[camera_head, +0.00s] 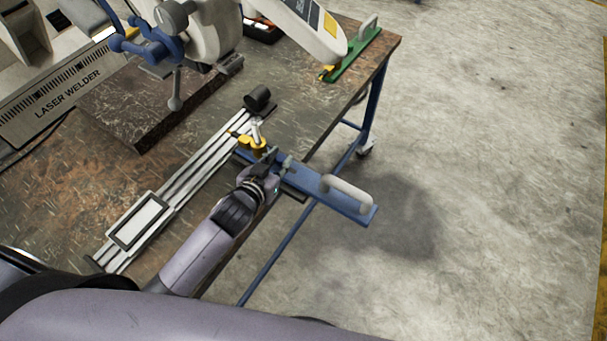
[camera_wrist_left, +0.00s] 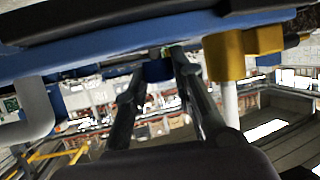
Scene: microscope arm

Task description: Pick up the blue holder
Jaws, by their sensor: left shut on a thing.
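The blue holder (camera_head: 318,186) is a flat blue bar with a pale curved handle at its right end and a yellow part at its left end. It reaches out past the table's edge. My left gripper (camera_head: 277,162) is shut on it between the yellow part and the handle. In the left wrist view the blue holder (camera_wrist_left: 110,54) spans the top, with the handle at left and the yellow part at right. There the fingers of my left gripper (camera_wrist_left: 160,85) stand on either side of a small blue piece. I cannot tell whether the holder is lifted. My right gripper is out of view.
The worktable (camera_head: 75,195) holds a metal rail (camera_head: 181,186) beside the gripper and a laser welder (camera_head: 65,90) at upper left. The microscope arm (camera_head: 300,22) overhangs the table's far part. A green holder (camera_head: 355,55) lies at the far edge. Bare floor is to the right.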

